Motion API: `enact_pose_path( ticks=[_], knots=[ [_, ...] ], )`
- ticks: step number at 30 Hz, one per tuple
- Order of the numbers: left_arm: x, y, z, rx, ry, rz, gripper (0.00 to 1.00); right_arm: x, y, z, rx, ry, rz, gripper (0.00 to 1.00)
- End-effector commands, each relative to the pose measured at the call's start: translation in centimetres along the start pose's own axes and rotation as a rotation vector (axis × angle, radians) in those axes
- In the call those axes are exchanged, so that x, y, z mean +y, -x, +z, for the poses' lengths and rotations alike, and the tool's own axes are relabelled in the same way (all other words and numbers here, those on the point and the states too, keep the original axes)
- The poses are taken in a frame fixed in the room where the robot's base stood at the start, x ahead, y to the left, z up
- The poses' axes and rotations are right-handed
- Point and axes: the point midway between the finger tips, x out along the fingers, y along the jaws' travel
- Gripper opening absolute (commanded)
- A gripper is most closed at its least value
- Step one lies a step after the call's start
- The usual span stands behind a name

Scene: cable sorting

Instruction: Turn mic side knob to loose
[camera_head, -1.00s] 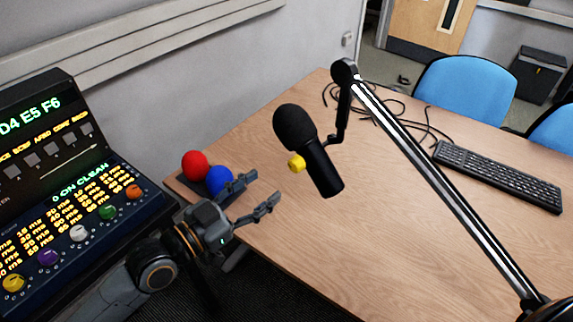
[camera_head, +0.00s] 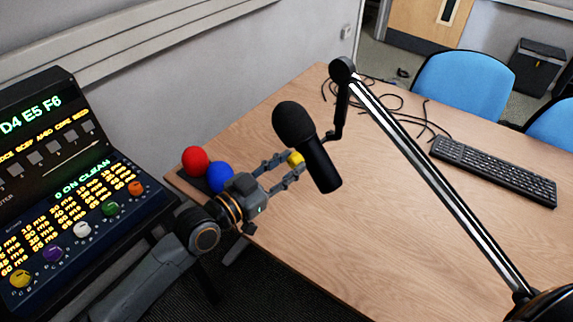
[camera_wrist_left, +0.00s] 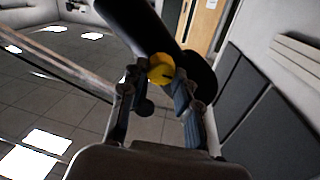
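The black microphone (camera_head: 307,146) hangs tilted over the table from a boom arm. Its yellow side knob (camera_head: 295,158) faces left, toward my left gripper (camera_head: 291,164). The fingers reach up to the knob, one on each side of it. In the left wrist view the knob (camera_wrist_left: 161,68) sits between the two fingertips (camera_wrist_left: 159,84), with the microphone body (camera_wrist_left: 135,25) behind it. The fingers look parted around the knob; whether they touch it is hard to tell. My right gripper is not in view.
The boom arm (camera_head: 440,182) slants across the table (camera_head: 370,240). A red ball (camera_head: 196,160) and a blue ball (camera_head: 220,177) sit at the table's left corner. A control panel (camera_head: 75,215) stands at left. Cables and a keyboard (camera_head: 495,170) lie at the back and right.

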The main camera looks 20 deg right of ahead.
Motion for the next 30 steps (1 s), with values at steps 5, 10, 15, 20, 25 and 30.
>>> enact_pose_path(
  ticks=[5,10,15,20,25,30],
  knots=[
    [-0.01,0.02,0.01,0.0,0.0,0.0,0.0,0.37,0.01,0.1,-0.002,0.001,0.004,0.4],
    [-0.04,0.03,0.04,0.0,0.077,0.0,0.0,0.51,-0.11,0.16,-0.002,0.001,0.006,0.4],
    [-0.08,0.04,0.02,-0.001,0.133,-0.001,0.0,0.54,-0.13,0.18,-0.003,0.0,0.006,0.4],
    [-0.08,0.04,0.02,-0.001,0.132,-0.001,0.0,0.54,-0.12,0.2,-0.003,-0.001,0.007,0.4],
    [-0.08,0.04,0.02,0.0,0.131,-0.001,0.53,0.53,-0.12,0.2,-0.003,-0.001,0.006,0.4],
    [-0.07,0.03,0.01,0.0,0.131,-0.001,0.53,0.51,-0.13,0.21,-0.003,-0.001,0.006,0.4]
  ],
)
